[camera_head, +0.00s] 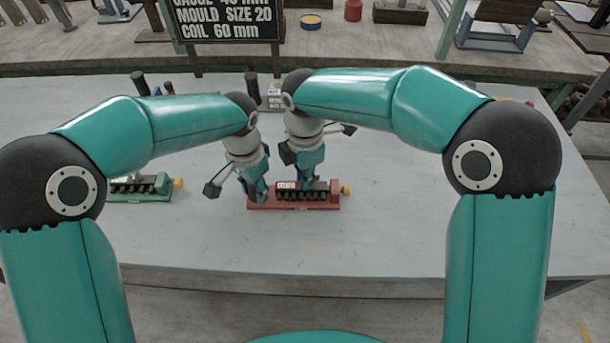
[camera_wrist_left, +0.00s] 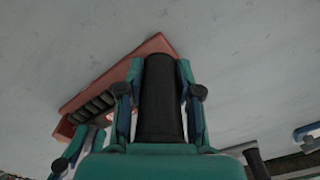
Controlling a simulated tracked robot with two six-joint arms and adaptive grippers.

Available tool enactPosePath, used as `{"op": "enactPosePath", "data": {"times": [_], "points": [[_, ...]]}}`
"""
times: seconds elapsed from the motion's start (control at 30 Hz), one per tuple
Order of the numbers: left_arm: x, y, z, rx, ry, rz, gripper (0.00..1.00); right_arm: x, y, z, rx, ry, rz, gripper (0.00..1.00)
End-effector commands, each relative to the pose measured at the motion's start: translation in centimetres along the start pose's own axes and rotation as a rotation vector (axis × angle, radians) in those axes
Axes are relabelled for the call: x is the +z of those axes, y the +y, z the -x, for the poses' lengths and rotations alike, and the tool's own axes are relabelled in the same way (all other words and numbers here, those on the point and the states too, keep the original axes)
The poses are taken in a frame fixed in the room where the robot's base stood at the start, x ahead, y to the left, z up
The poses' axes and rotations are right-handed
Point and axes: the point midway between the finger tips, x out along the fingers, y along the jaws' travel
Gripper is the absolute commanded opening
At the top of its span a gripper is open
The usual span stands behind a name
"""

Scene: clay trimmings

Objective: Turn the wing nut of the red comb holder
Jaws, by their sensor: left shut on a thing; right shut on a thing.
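The red comb holder (camera_head: 324,206) lies on the pale table in front of me, with a row of black teeth (camera_head: 322,196) and a yellow knob (camera_head: 346,190) at its right end. My left gripper (camera_head: 258,196) is at the holder's left end, shut on an upright black cylinder (camera_wrist_left: 160,105) that stands between its fingers in the left wrist view. The holder's red base (camera_wrist_left: 146,46) shows there behind it. My right gripper (camera_head: 308,184) points down over the toothed part and is shut on a part there. Its fingers hide that part, and I cannot make out the wing nut's shape.
A similar green holder (camera_head: 150,197) with a yellow knob lies to the left, partly behind my left arm. Black upright cylinders (camera_head: 140,84) stand at the table's back, below a dark sign (camera_head: 225,20). The table is clear in front and to the right of the red holder.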

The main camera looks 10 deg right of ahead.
Motion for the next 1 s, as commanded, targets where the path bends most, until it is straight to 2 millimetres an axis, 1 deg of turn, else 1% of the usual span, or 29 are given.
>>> {"op": "enactPosePath", "data": {"times": [0.27,1.0], "points": [[0.01,-0.01,0.03,0.000,0.000,0.002,0.00,0.05,0.31,0.09,0.002,0.000,-0.231,0.00],[0.03,-0.01,0.01,0.000,-0.001,0.001,0.00,0.52,0.95,0.08,0.001,0.000,-0.934,0.00]]}}
